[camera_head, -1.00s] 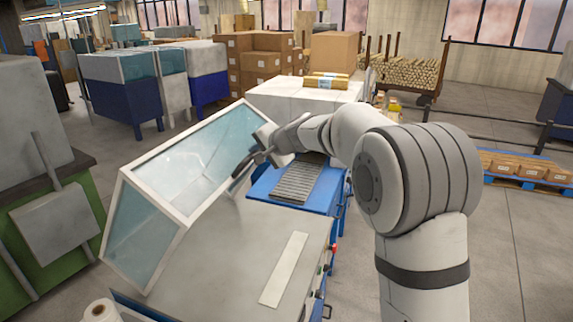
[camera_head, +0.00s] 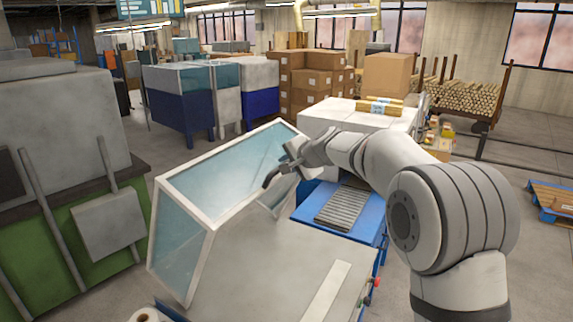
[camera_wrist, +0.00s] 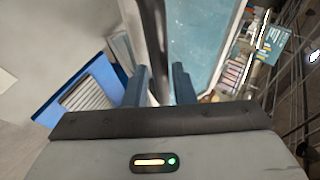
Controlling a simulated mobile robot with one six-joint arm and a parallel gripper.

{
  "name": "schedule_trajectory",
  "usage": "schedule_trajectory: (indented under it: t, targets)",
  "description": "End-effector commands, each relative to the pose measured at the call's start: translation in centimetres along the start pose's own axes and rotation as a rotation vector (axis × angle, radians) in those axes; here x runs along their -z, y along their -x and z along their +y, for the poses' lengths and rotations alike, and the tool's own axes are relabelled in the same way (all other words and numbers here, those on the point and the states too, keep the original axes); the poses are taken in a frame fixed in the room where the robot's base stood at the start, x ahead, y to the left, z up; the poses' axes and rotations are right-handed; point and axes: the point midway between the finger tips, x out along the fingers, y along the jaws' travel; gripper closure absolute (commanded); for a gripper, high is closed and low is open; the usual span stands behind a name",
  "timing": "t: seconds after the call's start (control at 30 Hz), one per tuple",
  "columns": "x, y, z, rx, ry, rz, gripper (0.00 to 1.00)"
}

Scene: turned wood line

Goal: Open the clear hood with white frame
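The clear hood with white frame (camera_head: 222,165) sits on the grey machine housing (camera_head: 285,255), tilted, with bluish see-through panels. Its dark handle (camera_head: 268,181) is a thin bar along the hood's side facing the conveyor. My gripper (camera_head: 278,174) is at this handle. In the wrist view the dark bar (camera_wrist: 154,35) runs between the two fingers of my gripper (camera_wrist: 159,84), which stand close on either side of it. The clear panel (camera_wrist: 200,35) shows beyond. The exact finger contact is hard to see.
A blue roller conveyor (camera_head: 345,206) adjoins the machine on the right, with a white block (camera_head: 345,116) behind it. A green and grey machine (camera_head: 70,215) stands close on the left. Stacked cartons (camera_head: 312,80) are at the back. Floor is open on the right.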

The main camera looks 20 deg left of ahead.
Motion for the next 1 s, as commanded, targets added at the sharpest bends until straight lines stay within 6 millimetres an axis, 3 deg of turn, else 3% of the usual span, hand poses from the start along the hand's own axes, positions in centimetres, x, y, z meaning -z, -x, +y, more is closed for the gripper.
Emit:
schedule_trajectory:
  t: [0.17,0.47,1.0]
  targets:
    - [-0.1,0.0,0.0,0.0,0.0,-0.002,0.62]
    - [-0.1,0.3,0.0,0.001,0.001,-0.002,0.62]
    - [0.0,7.5,0.1,0.001,0.0,0.0,0.62]
